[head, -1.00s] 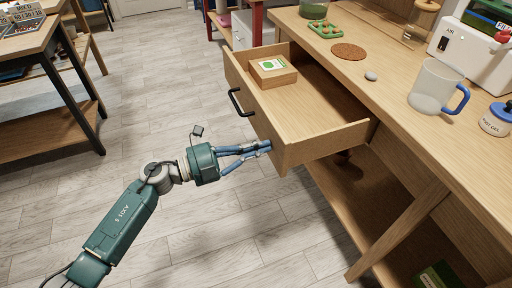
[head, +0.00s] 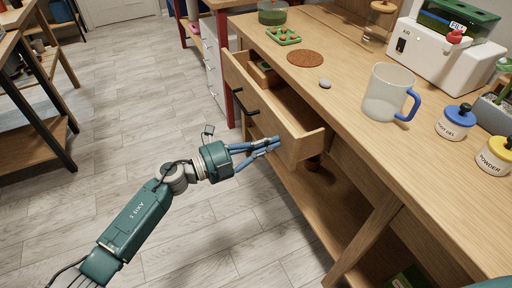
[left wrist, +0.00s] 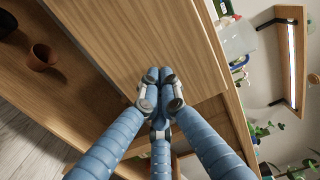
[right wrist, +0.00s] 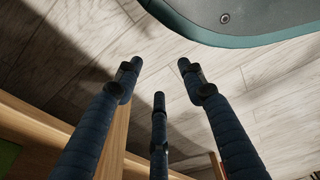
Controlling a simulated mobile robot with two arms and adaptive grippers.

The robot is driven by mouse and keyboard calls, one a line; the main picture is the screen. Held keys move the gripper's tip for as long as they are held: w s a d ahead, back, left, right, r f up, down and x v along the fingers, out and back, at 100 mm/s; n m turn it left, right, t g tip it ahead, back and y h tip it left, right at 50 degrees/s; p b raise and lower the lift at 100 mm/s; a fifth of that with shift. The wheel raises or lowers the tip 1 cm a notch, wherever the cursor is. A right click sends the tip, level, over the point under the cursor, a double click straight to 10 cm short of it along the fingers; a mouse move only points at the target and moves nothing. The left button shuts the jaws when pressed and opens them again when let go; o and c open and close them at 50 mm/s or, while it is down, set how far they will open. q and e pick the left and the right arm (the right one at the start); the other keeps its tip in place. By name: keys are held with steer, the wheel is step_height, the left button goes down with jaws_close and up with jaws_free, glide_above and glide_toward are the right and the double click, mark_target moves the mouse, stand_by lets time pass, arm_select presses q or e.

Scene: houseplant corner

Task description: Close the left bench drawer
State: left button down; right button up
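The left bench drawer (head: 268,108) is partly open, sticking out from the wooden bench over the floor. Its dark handle (head: 241,97) is on the front face. A small box (head: 264,67) shows inside, mostly hidden by the drawer front and bench top. My left gripper (head: 277,143) has its fingers together, at the near end of the drawer front. In the left wrist view the closed fingertips (left wrist: 160,76) lie against or very near the wooden front; exact contact is hard to tell. My right gripper (right wrist: 157,75) has its fingers spread, with nothing between them, above the floor.
The bench top (head: 340,60) holds a clear mug (head: 385,92), a round cork mat (head: 305,58), a grey stone (head: 325,84), a white machine (head: 440,52) and jars. A lower shelf runs below. The floor (head: 130,110) left of the drawer is clear.

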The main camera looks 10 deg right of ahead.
arm_select(q)
steer(key=b+x, duration=0.2)
steer(key=x, duration=0.9)
steer(key=shift+f, duration=0.1)
steer(key=shift+w+d+b, duration=0.1)
steer(key=shift+d+b, duration=0.2)
steer(key=shift+b, duration=0.05)
steer(key=shift+r, duration=0.2)
arm_select(e)
steer(key=w+a+r, duration=0.1)
steer(key=w+r, duration=0.4)
steer(key=r, duration=0.4)
steer(key=shift+a+t, duration=0.3)
arm_select(q)
steer(key=shift+r, duration=0.1)
arm_select(e)
steer(key=shift+r, duration=0.1)
